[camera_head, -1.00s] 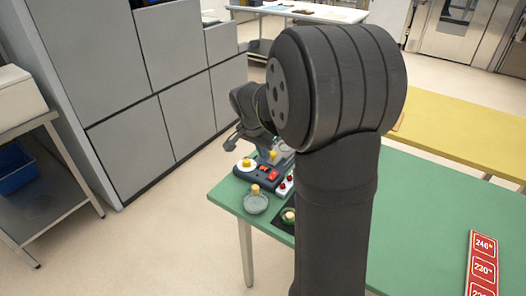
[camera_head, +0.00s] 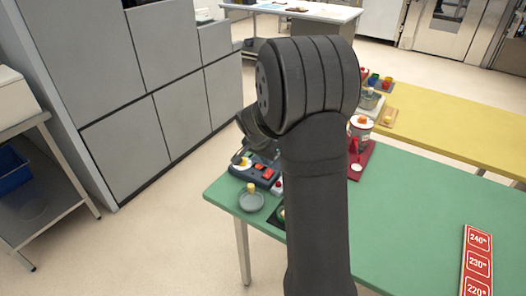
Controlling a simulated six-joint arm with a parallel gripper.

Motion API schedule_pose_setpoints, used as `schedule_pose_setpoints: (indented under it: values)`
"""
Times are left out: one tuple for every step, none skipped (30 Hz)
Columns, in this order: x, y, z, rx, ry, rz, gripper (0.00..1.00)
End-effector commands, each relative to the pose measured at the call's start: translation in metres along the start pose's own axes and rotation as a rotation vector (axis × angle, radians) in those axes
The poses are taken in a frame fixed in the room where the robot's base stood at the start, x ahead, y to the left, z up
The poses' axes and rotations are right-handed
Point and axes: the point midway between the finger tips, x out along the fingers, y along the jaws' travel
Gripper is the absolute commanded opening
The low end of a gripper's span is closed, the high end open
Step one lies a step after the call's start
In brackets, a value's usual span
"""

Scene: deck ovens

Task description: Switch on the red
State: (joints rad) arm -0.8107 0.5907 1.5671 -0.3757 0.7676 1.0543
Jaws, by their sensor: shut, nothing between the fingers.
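A dark control box (camera_head: 254,175) stands at the far left corner of the green table. It bears red switches (camera_head: 267,173) and a yellow knob on a white dial (camera_head: 244,163). Whether the red switches are on or off is too small to tell. A small white piece with a red top (camera_head: 277,186) is beside the box, partly hidden by my arm. My gripper (camera_head: 240,154) shows only in part, at the back left of my arm, over or near the box. Its fingertips are hard to make out, and I cannot tell whether it touches anything.
On the green table (camera_head: 410,210), a grey dish with a yellow-topped piece (camera_head: 251,198) is near the left edge. A red tray (camera_head: 366,158) with a white jar (camera_head: 360,130) is behind my arm. A red temperature sign (camera_head: 478,262) lies at right. Grey cabinets (camera_head: 125,130) stand at left.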

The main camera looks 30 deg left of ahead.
Motion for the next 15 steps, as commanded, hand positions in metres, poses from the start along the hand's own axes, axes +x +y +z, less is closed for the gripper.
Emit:
schedule_pose_setpoints:
  values:
    - [0.011, 0.001, 0.001, 0.000, -0.003, 0.003, 0.00]
    - [0.017, 0.000, 0.001, 0.000, -0.002, 0.002, 0.00]
    - [0.024, 0.000, 0.001, 0.000, -0.003, 0.003, 0.00]
    - [0.028, 0.000, 0.001, 0.000, -0.003, 0.002, 0.00]
    - [0.032, 0.000, 0.001, 0.000, -0.002, 0.001, 0.00]
    - [0.037, 0.000, 0.001, 0.000, -0.003, 0.001, 0.00]
    - [0.041, 0.000, 0.001, 0.001, -0.002, 0.001, 0.00]
    - [0.044, 0.000, 0.001, 0.001, -0.002, 0.001, 0.00]
    - [0.047, 0.000, 0.000, 0.001, -0.001, 0.000, 0.00]
    - [0.049, 0.000, 0.000, 0.000, -0.001, -0.001, 0.00]
    - [0.051, 0.000, 0.000, 0.000, -0.001, -0.001, 0.00]
    - [0.052, 0.000, 0.000, 0.000, -0.001, -0.001, 0.00]
    - [0.053, 0.000, 0.000, 0.000, -0.001, -0.001, 0.00]
    - [0.054, 0.000, 0.000, 0.000, -0.001, -0.001, 0.00]
    - [0.054, 0.000, 0.000, 0.000, 0.000, -0.001, 0.00]
